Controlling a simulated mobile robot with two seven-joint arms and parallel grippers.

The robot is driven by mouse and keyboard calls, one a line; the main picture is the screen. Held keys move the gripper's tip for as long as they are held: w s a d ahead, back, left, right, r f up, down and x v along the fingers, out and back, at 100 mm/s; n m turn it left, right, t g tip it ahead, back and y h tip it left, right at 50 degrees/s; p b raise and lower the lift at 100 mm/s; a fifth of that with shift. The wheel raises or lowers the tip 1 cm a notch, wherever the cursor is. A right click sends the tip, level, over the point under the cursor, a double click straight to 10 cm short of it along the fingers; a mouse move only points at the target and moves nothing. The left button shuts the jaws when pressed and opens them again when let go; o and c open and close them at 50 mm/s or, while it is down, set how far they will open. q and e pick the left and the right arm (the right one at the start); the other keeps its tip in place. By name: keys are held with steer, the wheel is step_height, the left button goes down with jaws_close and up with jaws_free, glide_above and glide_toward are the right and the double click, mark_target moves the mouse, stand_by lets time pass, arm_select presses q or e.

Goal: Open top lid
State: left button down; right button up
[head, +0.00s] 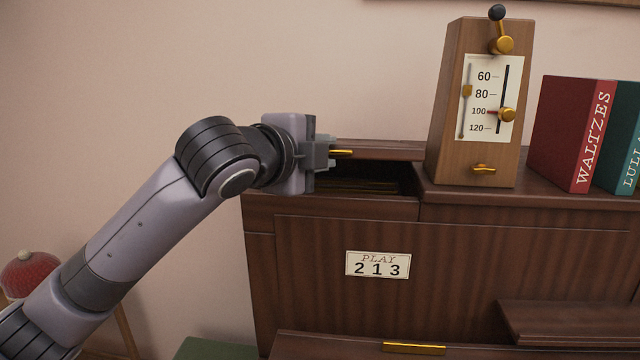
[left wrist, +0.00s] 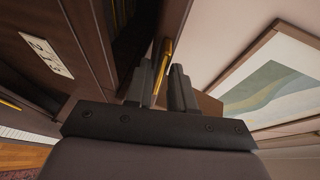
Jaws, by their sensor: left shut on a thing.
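The top lid (head: 385,150) is at the left part of the top of a dark wooden upright piano (head: 460,255). It stands raised at the back, and the dark opening (head: 365,185) in front of it shows some brass-coloured parts inside. My left gripper (head: 328,154) is at the lid's brass handle (head: 342,152), above the opening. In the left wrist view, the handle (left wrist: 163,62) lies between the two fingers of the left gripper (left wrist: 162,85), which is shut on it. The gripper hides part of the lid. My right gripper is not in view.
A wooden metronome (head: 478,110) stands on the piano top just right of the opening. A red book (head: 570,135) and a teal book (head: 625,150) stand further right. A "PLAY 213" card (head: 378,265) is on the front. A framed picture (left wrist: 265,85) hangs on the wall.

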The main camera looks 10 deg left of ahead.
arm_select(q)
steer(key=w+r+g, duration=0.1)
steer(key=w+r, duration=0.4)
steer(key=r, duration=0.8)
steer(key=shift+a, duration=0.1)
